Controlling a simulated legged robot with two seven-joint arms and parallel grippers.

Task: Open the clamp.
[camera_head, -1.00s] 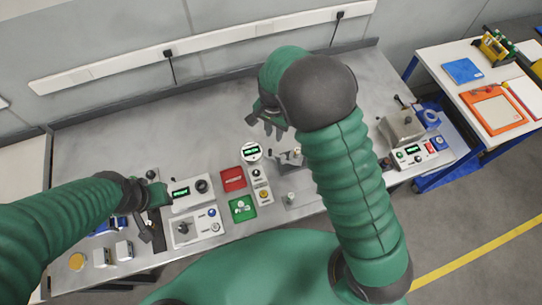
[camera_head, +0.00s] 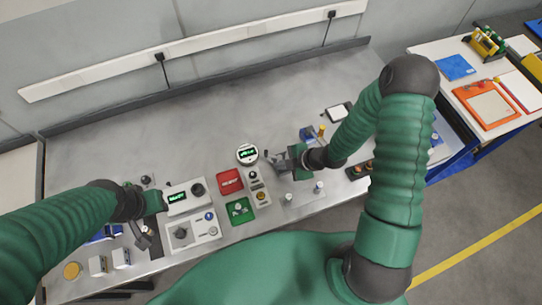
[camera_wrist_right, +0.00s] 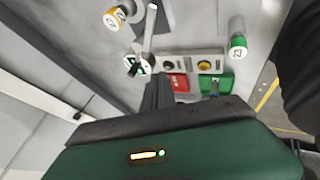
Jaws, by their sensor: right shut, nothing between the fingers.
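The clamp appears to be the grey metal piece with a pale upright lever (camera_wrist_right: 150,28) at the top of the right wrist view. In the head view my right arm largely hides it. My right gripper (camera_head: 272,160) is shut and empty beside the clamp area, just right of the round dial. In the right wrist view its dark fingers (camera_wrist_right: 158,92) are together, below the lever, with a visible gap to it. My left gripper (camera_head: 157,202) is at the left display box; its fingers are too unclear to read.
A round dial (camera_head: 247,154), a red box (camera_head: 230,182), a green box (camera_head: 240,210) and a button panel (camera_head: 257,188) stand left of the right gripper. Numbered cylinders, yellow-topped (camera_wrist_right: 114,18) and green-topped (camera_wrist_right: 237,42), flank the lever. The rear bench is mostly clear.

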